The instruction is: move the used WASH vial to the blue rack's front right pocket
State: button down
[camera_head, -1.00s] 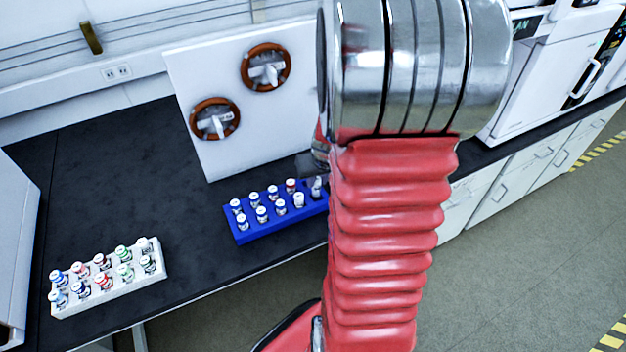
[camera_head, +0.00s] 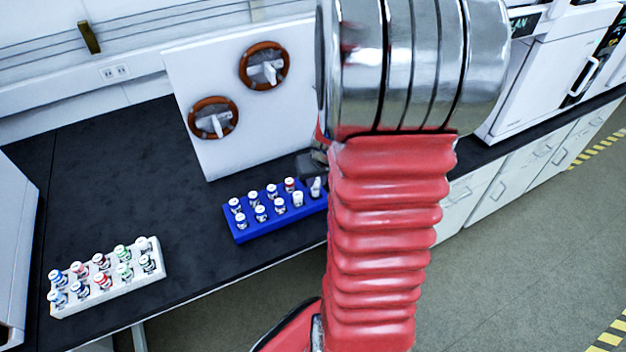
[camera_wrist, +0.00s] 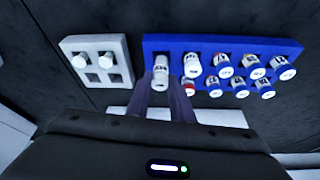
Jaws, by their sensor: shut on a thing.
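The blue rack (camera_head: 250,234) stands on the dark bench and also shows in the wrist view (camera_wrist: 205,43). My gripper (camera_wrist: 164,88) is shut on a white-capped vial (camera_wrist: 160,71) at the rack's left end in the wrist view. In the head view this vial (camera_head: 316,187) is upright at the rack's right end, in line with the front row, over or in the front right pocket. I cannot tell whether it is fully seated, and its label is not readable. My gripper is partly hidden behind my arm in the head view.
Several other vials fill the blue rack, one (camera_wrist: 191,65) close beside the held vial. A small white rack (camera_wrist: 99,61) with two vials is near the rack's end. A white rack (camera_head: 110,300) of vials stands at left. A white panel (camera_head: 240,150) rises behind.

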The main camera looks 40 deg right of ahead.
jog(key=shift+f, duration=1.45)
dwell(0.4)
jog(key=c, duration=1.5)
grip_release()
jog(key=shift+o, duration=0.3)
jog(key=o, duration=0.4)
jog(key=shift+c, duration=0.2)
jog(key=shift+s, duration=0.1)
jog(key=shift+r, duration=3.55)
